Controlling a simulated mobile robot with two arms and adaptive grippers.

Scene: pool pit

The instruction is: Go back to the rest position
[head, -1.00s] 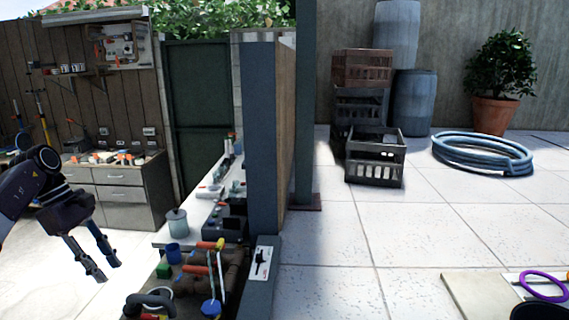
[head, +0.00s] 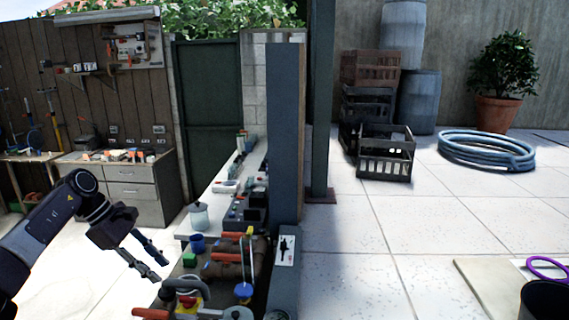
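My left gripper (head: 154,258) hangs at the lower left of the head view. Its two fingers are spread apart with nothing between them, so it is open and empty. It is in front of and left of the cluttered pit bench, over the pale floor as seen in the picture. I cannot tell the exact gap to the bench. My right gripper is not in view.
A pit bench (head: 184,235) with pipes, valves and a blue cup (head: 198,243) runs beside a dark post (head: 285,140). Crates (head: 386,155), a coiled hose (head: 487,150) and a potted plant (head: 495,112) stand at the back right. Floor tiles (head: 350,250) between are clear.

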